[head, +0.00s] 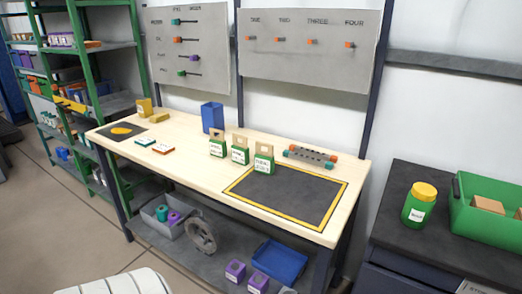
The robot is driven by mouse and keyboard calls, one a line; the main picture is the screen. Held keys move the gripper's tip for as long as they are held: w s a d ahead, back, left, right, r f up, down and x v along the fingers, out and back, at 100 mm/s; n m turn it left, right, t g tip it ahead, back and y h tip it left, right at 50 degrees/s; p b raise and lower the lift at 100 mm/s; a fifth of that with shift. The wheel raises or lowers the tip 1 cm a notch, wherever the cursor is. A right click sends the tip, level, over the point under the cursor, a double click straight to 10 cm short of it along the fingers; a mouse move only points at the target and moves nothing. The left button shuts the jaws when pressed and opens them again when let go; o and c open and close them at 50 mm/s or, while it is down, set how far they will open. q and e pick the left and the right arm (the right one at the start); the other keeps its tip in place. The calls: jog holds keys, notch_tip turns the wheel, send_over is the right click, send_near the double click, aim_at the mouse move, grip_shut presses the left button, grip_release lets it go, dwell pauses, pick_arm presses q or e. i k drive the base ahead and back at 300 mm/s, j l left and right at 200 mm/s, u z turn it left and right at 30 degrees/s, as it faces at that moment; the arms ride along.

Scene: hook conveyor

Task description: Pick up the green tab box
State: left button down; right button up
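Three small boxes with green lower parts, white labels and tan upright tabs stand in a row on the pale wooden workbench (190,182). They are the left box (217,149), the middle box (240,155) and the right box (264,163). The right box stands at the back edge of a dark mat with a yellow border (290,200). The label print is too small to read surely, and I cannot tell which one is meant by the green tab box. Neither of my grippers shows in the head view.
A blue bin (212,117) stands behind the boxes. A grey rack with coloured ends (310,157) lies to their right. Several items sit on the lower shelf. A green crate (490,218) and yellow-lidded jar (419,204) stand on the dark right counter. The mat is largely clear.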

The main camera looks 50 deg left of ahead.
aim_at(240, 152)
jog(key=u, duration=1.8)
